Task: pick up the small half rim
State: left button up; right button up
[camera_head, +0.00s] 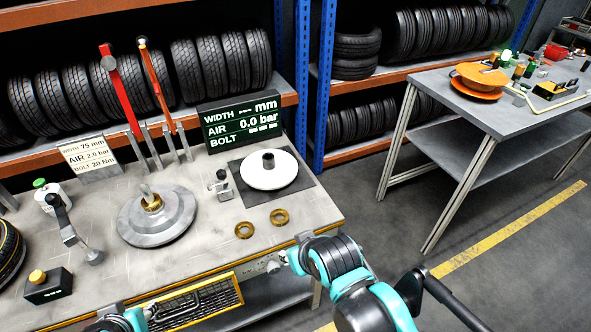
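A white disc (283,171) with a dark hub lies on a black mat on the workbench; it looks like a half rim. A larger grey round plate (177,218) with a brass nut lies left of it. Orange discs (482,76) lie on the far right table; I cannot tell which piece is the small half rim. My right gripper (274,265) is at the bench's front edge, below the white disc and apart from it; its fingers are too small to read. My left arm shows only at the bottom edge, its gripper (150,309) barely visible. No rim is seen held.
Two brass rings (279,217) lie near the bench's front right corner. A display (241,121) stands behind the mat, with red levers (123,90) left of it. A push-button box (48,287) and tyre (9,254) are at left. Floor is clear between bench and right table (520,115).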

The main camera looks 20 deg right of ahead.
aim_at(265, 169)
jog(key=l+u, duration=0.1)
jog(key=l, duration=0.7)
jog(key=k+l, duration=0.1)
jog(key=l, duration=0.65)
jog(key=l+u, duration=0.15)
jog(key=l, duration=0.65)
jog(key=i+l, duration=0.1)
jog(key=l, duration=0.3)
jog(key=i+l+u, duration=0.1)
jog(key=l, duration=0.3)
jog(key=i+l, duration=0.1)
jog(key=l, duration=0.3)
jog(key=i+l+u, duration=0.1)
jog(key=i+l, duration=0.15)
jog(key=i, duration=0.3)
jog(key=i+l, duration=0.3)
jog(key=i, duration=0.2)
jog(key=i+u, duration=0.05)
